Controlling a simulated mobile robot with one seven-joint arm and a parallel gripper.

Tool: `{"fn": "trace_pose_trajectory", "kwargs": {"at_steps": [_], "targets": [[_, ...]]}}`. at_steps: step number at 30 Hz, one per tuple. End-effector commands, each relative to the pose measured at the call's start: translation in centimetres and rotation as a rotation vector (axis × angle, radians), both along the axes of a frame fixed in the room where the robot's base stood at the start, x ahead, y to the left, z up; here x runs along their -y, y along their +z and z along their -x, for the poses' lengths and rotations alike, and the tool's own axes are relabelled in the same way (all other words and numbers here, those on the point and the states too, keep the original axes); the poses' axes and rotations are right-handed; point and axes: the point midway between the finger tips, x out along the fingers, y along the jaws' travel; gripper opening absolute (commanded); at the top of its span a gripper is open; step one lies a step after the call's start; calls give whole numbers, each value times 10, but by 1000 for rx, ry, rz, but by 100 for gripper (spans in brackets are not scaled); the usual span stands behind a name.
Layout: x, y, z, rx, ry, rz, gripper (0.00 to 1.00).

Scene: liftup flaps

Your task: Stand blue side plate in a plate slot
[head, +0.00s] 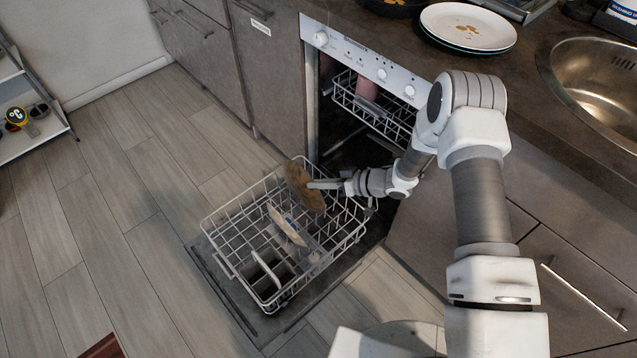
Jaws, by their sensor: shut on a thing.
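My gripper (318,184) is over the back part of the pulled-out lower dishwasher rack (222,213). It is shut on the edge of a brown, plate-like disc (303,187). The disc is tilted on edge, at the rack's back end; I cannot tell whether it rests in a slot or hangs just above the wires. No blue shows on its visible face. Another plate (286,226), pale with brown marks, stands tilted in the middle of the rack. Plate slots near the disc are partly hidden by it and by my gripper.
The open dishwasher door (228,298) lies under the rack. The upper rack (385,110) holds a pinkish item. Stacked soiled plates (468,27) are on the counter beside the sink (597,85). A cutlery basket (268,268) sits at the rack's front.

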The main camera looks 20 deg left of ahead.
Motion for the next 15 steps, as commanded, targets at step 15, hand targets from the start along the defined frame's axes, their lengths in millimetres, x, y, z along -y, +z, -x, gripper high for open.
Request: {"fn": "trace_pose_trajectory", "kwargs": {"at_steps": [15], "targets": [[2, 1, -4, -5, 10, -8, 0]]}}
